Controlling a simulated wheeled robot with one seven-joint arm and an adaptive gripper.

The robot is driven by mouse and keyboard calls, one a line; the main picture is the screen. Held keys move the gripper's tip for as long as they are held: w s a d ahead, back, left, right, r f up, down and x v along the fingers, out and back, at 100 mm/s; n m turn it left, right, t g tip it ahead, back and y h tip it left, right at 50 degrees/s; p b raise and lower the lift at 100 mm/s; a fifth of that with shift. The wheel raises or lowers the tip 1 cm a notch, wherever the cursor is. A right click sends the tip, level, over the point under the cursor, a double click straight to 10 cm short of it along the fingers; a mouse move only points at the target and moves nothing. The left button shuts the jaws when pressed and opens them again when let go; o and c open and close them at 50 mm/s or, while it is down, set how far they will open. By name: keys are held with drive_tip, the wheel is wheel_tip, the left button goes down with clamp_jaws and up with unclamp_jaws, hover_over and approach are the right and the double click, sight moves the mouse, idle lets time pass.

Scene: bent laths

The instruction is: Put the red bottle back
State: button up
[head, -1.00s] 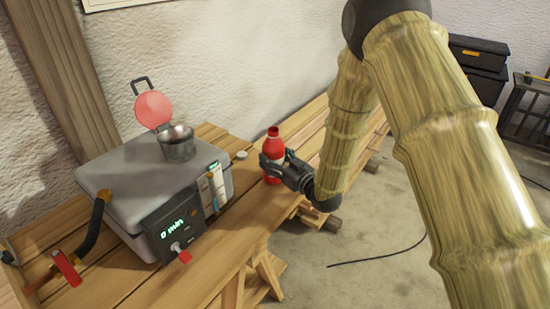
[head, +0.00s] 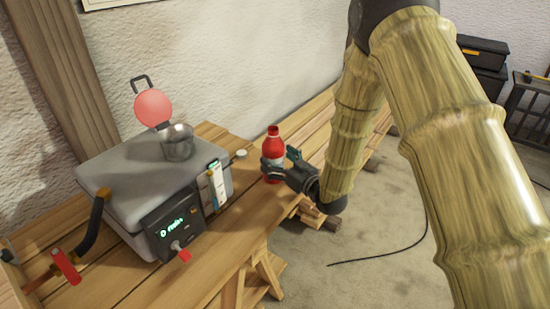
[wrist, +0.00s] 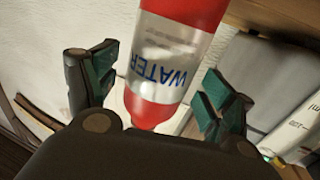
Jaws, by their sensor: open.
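The red bottle (head: 273,146) stands upright on the wooden bench, near its front edge and to the right of the grey machine. It has a white label reading WATER, seen close up in the wrist view (wrist: 172,60). My gripper (head: 281,164) is at the bottle from the right front, low on its body. In the wrist view my gripper (wrist: 160,88) is open, with one green-padded finger on each side of the bottle and visible gaps beside it. The bottle's base is partly hidden by my gripper in the head view.
The grey machine (head: 110,185) with a lit display stands left on the bench (head: 222,243). A small white cap (head: 241,154) lies between machine and bottle. Bench continues clear behind the bottle.

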drive_tip(key=b+v, duration=0.1)
drive_tip(key=v, duration=0.9)
drive_tip(key=shift+d, duration=0.1)
drive_tip(key=s+d+f+m+g+h, duration=0.35)
drive_tip(key=s+f, duration=0.45)
drive_tip(key=f, duration=0.5)
drive_tip(key=s+d+f+m+g+h, duration=0.2)
drive_tip(key=s+d+f+h, duration=0.45)
drive_tip(key=f, duration=0.65)
drive_tip(key=s+d+f+m+g, duration=0.1)
drive_tip(key=s+f+g, duration=0.1)
drive_tip(key=s, duration=0.7)
drive_tip(key=s+d+f+g+h, duration=0.1)
drive_tip(key=s+d+f+g, duration=0.1)
drive_tip(key=s, duration=0.7)
drive_tip(key=s+d+f+m+g, duration=0.1)
drive_tip(key=s+f+g, duration=0.3)
drive_tip(key=s, duration=0.5)
drive_tip(key=shift+s+d+f+m, duration=0.35)
drive_tip(key=shift+d+f, duration=0.2)
drive_tip(key=shift+f, duration=0.25)
drive_tip(key=shift+g, duration=0.25)
drive_tip(key=shift+c, duration=0.4)
